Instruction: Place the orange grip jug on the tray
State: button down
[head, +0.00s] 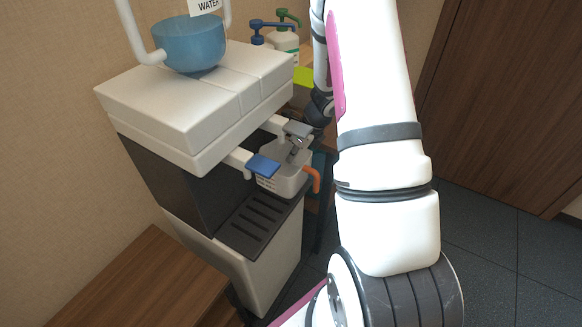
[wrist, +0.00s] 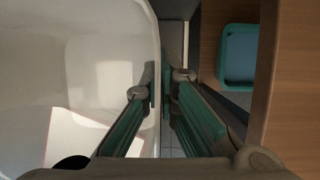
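The orange grip jug (head: 284,182) is a pale open container with dark print on its front and an orange handle (head: 313,178) on its right. It hangs in front of the taps, above and at the right end of the dark slotted tray (head: 240,240). My gripper (head: 296,146) reaches into the jug's top from behind. In the wrist view the jug's pale wall (wrist: 100,60) fills the left side, and my gripper (wrist: 163,85) has its fingers close on either side of that wall's edge. The fingertip contact is partly hidden.
The white dispenser (head: 190,100) has a blue tap lever (head: 262,166) and a grey one (head: 297,129), with a blue bowl (head: 192,45) on top. Pump bottles (head: 285,40) stand behind it. A wooden bench (head: 150,285) is at lower left. A teal container (wrist: 238,55) shows at right.

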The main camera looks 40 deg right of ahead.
aim_at(291, 166)
notch_tip(291, 166, down, 5)
jog(key=shift+a+r+b, duration=0.1)
jog(key=shift+b, duration=0.45)
jog(key=shift+w+f, duration=0.2)
jog(key=shift+w, duration=0.05)
jog(key=shift+f, duration=0.2)
jog(key=c, duration=1.8)
grip_release()
jog(key=shift+r, duration=0.2)
jog(key=p+v, duration=0.2)
jog(key=v, duration=1)
jog(key=shift+p, duration=0.3)
